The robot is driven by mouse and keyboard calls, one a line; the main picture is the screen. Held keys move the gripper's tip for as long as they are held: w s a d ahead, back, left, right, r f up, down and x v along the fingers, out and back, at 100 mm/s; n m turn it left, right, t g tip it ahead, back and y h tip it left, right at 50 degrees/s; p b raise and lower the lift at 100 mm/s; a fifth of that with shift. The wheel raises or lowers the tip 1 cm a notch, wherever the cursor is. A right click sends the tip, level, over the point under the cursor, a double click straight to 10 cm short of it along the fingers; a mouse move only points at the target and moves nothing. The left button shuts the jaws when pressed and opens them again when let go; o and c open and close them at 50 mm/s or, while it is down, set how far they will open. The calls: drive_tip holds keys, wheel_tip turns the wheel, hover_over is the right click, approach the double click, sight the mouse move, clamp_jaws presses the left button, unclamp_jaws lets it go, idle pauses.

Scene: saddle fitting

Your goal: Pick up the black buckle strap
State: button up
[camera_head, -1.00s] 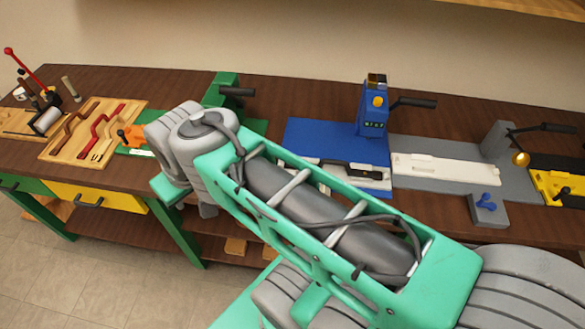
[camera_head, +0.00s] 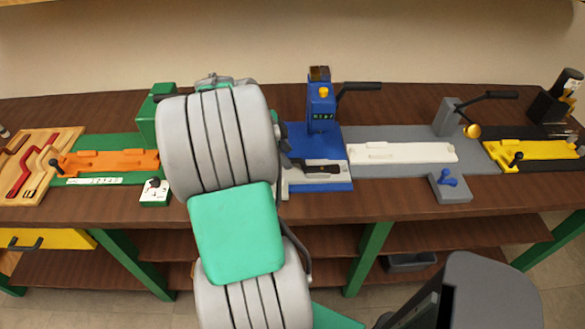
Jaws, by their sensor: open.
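The black buckle strap (camera_head: 322,168) lies on a pale plate at the front of the blue station (camera_head: 335,184), just right of my arm. It looks dark and slim, with a lighter patch in its middle. My large grey and green arm links stand in front of the bench, left of the strap, and cover the left part of the blue station. My gripper's fingertips cannot be made out behind these links. No contact between my arm and the strap is visible.
A blue post with a black lever (camera_head: 321,105) rises behind the strap. The green station with an orange fixture (camera_head: 110,161) is at left. A grey station with a white fixture (camera_head: 402,153) and a yellow fixture (camera_head: 530,155) are at right. The bench's front edge has free room.

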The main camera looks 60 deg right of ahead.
sight(290, 159)
drive_tip(key=x, duration=0.4)
drive_tip(key=shift+p, duration=0.35)
drive_tip(key=shift+c, duration=0.5)
clamp_jaws()
